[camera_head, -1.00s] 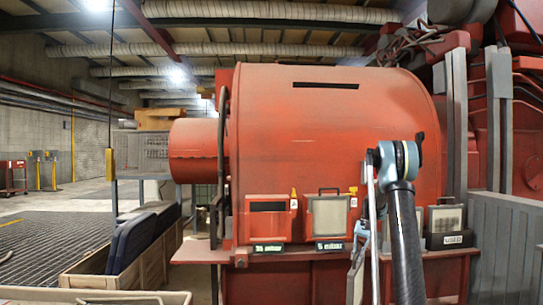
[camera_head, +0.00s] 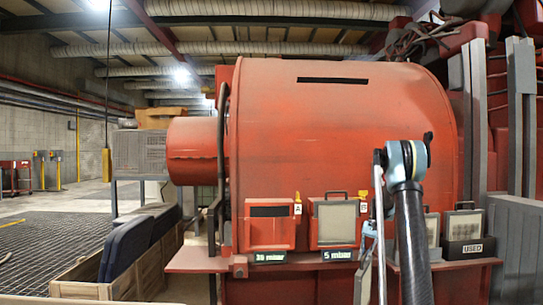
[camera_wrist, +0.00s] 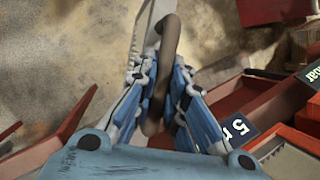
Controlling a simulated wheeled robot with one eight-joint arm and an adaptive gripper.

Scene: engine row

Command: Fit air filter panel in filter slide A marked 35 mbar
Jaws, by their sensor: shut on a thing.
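Filter slide A (camera_head: 285,232) is the left red housing on the engine ledge, with a yellow A tag and a 35 mbar plate (camera_head: 268,257). Its front shows a dark opening at the top and red below; no panel shows in it. My gripper (camera_head: 369,236) is right of and in front of both slides, partly hidden by my arm. In the wrist view its blue fingers (camera_wrist: 163,85) are shut on the brown handle (camera_wrist: 169,38) of an air filter panel (camera_wrist: 143,32). The panel (camera_head: 362,281) hangs nearly edge-on below the gripper in the head view.
The slide marked 5 mbar (camera_head: 314,237) stands just right of A and holds a pale panel (camera_head: 333,222) with a handle. Right of my arm, a box marked USED (camera_head: 476,249) holds another panel (camera_head: 463,225). The red ledge (camera_head: 200,262) runs beneath. A wooden crate (camera_head: 150,277) stands left.

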